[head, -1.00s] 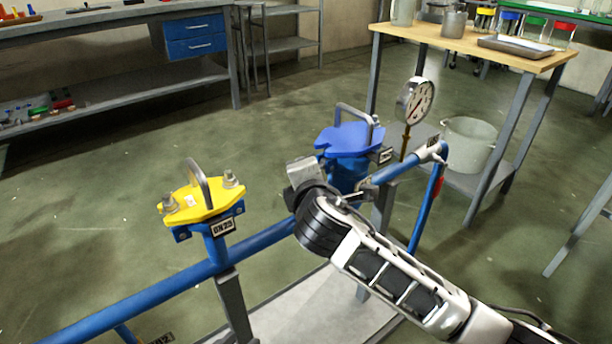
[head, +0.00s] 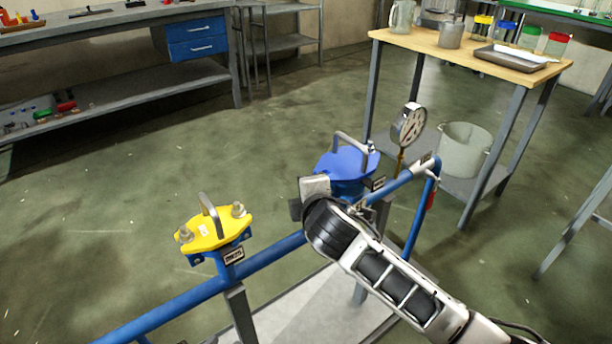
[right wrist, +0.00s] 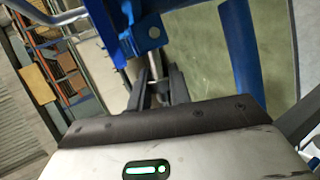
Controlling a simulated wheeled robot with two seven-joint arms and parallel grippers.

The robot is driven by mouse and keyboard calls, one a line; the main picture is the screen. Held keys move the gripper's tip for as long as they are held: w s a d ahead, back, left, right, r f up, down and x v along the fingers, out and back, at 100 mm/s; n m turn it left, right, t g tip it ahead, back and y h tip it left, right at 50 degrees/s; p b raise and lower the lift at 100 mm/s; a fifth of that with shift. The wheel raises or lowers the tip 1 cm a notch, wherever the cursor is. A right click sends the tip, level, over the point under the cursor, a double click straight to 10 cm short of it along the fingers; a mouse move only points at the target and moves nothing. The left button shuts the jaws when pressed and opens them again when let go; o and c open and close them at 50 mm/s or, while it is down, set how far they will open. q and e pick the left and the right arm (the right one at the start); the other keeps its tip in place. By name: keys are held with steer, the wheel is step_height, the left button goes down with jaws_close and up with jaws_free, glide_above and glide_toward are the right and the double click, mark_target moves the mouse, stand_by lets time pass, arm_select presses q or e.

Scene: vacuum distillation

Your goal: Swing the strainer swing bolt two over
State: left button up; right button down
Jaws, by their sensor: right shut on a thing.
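The strainer with the blue lid (head: 347,163) stands on the blue pipe and has an arched handle on top. A bolt with a nut (head: 371,147) stands at the lid's right edge. My right gripper (head: 312,190) is at the near left side of this strainer; my wrist hides its fingertips in the head view. In the right wrist view the fingers (right wrist: 155,78) are shut on a thin metal swing bolt (right wrist: 131,76) beneath a blue lug (right wrist: 150,33). Whether the bolt is upright or tilted is unclear. My left gripper is not in view.
A second strainer with a yellow lid (head: 218,231), a handle and two upright bolts stands at left on the blue pipe (head: 180,302). A pressure gauge (head: 409,124) rises behind the blue lid. A wooden-topped table (head: 440,52) and a grey bucket (head: 464,150) are beyond.

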steer(key=r+p, duration=0.1)
steer(key=p, duration=0.1)
steer(key=shift+d+r+m+g+y+p, duration=0.1)
steer(key=shift+r+m+g+y+p, duration=0.05)
steer(key=shift+m+g+y+p, duration=0.2)
steer(key=shift+r+m+g+y+p, duration=0.1)
steer(key=shift+m+g+y+p, duration=0.2)
steer(key=shift+p, duration=0.7)
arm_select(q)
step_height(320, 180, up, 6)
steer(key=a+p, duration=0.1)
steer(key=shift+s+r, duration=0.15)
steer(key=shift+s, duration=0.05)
arm_select(e)
steer(key=shift+w+d+m, duration=0.1)
steer(key=shift+m, duration=0.15)
steer(key=shift+g, duration=0.25)
steer(key=shift+y, duration=0.25)
steer(key=c, duration=1.5)
jaws_free()
steer(key=shift+c, duration=0.2)
arm_select(q)
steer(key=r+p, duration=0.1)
steer(key=p, duration=0.2)
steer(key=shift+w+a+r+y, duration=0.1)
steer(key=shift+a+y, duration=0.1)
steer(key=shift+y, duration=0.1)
arm_select(e)
steer(key=v, duration=1.6)
